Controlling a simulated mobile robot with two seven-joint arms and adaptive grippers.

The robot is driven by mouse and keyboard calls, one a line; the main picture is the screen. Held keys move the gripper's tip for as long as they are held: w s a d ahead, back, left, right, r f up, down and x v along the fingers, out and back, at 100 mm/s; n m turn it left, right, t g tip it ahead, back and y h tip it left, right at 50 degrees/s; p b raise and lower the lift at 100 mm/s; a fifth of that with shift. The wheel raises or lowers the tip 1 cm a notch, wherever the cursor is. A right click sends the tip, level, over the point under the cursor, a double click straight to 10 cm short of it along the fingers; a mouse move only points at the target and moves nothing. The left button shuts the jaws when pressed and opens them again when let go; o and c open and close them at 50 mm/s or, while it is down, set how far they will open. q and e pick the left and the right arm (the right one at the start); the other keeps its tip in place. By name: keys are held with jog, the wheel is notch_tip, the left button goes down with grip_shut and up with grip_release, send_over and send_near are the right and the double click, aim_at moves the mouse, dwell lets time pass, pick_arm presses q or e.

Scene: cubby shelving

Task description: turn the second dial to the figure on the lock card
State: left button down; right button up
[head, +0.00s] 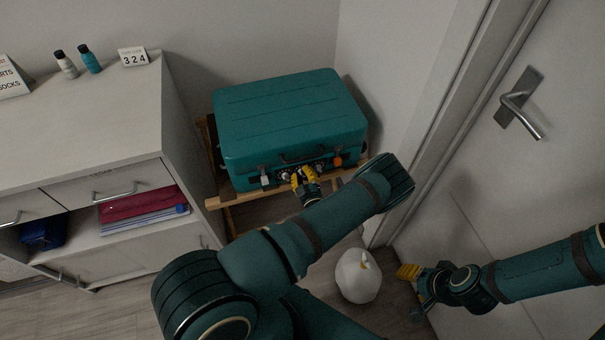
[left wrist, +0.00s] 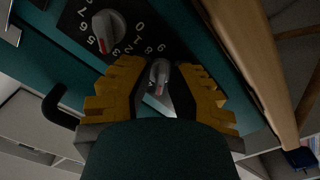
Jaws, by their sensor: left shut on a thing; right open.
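A teal suitcase (head: 290,118) lies on a wooden rack, with dials along its front face. The lock card (head: 133,58) stands on the cabinet top and reads 3 2 4. My left gripper (head: 304,178) is at the suitcase front. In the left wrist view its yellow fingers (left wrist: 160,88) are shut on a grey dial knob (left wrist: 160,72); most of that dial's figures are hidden. Another grey dial (left wrist: 109,30) beside it has a red mark pointing between its 5 and 3. My right gripper (head: 412,276) is open and empty, low near the door.
The wooden rack's front bar (head: 240,198) runs just below the dials. Tags (head: 265,181) hang at the suitcase front. A white rounded object (head: 358,276) stands on the floor between my arms. A white cabinet (head: 90,110) is at left, the door (head: 540,180) at right.

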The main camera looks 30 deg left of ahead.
pick_arm(q)
jog(key=n, duration=0.3)
jog(key=shift+a+n, duration=0.15)
jog(key=shift+n, duration=1.95)
jog(key=c, duration=1.1)
grip_release()
jog(key=v, duration=1.2)
